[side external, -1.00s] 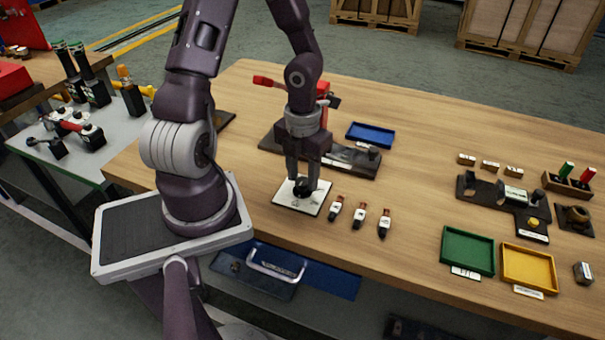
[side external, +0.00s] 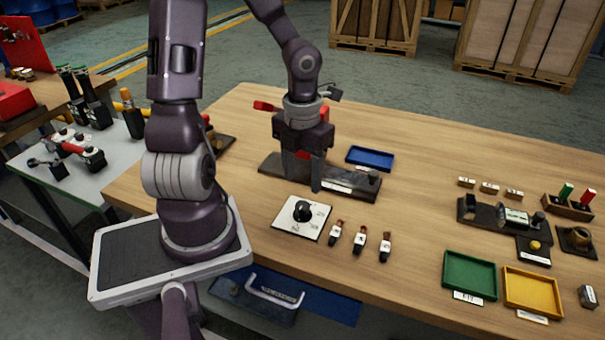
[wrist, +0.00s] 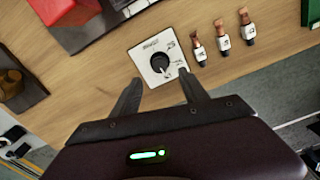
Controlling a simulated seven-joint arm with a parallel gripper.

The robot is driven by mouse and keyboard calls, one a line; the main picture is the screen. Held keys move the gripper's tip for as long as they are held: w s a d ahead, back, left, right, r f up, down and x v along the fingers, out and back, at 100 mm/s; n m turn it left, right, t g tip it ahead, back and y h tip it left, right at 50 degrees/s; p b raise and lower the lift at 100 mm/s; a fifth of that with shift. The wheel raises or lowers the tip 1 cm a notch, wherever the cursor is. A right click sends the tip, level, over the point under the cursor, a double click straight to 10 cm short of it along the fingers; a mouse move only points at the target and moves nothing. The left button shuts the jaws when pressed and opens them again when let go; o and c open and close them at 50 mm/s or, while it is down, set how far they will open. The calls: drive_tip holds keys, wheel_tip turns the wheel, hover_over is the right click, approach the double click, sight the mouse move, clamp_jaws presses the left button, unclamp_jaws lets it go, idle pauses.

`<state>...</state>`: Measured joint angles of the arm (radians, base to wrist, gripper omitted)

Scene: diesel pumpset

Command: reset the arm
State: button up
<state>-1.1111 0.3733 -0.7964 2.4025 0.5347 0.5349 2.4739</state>
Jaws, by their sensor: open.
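My gripper (side external: 302,180) is open and empty, raised above the wooden workbench (side external: 440,150) near its left part. In the wrist view my gripper (wrist: 158,90) shows two spread fingers with nothing between them. A white plate with a black rotary knob (side external: 302,211) lies on the bench below and in front of the gripper. The knob plate also shows in the wrist view (wrist: 160,62), just beyond the fingertips, apart from them. The knob's pointer shows as a light line toward the plate's lower part.
A dark fixture base (side external: 350,183) and a blue tray (side external: 370,158) are behind. A green tray (side external: 469,274) and a yellow tray (side external: 532,291) sit at the front right. The bench middle is clear.

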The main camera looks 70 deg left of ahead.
idle(0.3)
drive_tip(key=shift+s+r+n, duration=0.1)
drive_tip(key=shift+r+n, duration=0.2)
drive_tip(key=shift+n, duration=0.3)
drive_tip(key=s+d+r+n+t, duration=0.2)
drive_tip(key=d+r+n, duration=0.3)
drive_tip(key=n, duration=0.9)
drive_tip(key=s+d+r+n+t, duration=0.3)
drive_tip(key=s+d+r+n, duration=0.2)
drive_tip(key=r+n, duration=0.6)
drive_tip(key=d+n, duration=0.1)
drive_tip(key=n, duration=0.2)
drive_tip(key=shift+d+n+t, duration=0.2)
drive_tip(key=shift+n+t, duration=0.1)
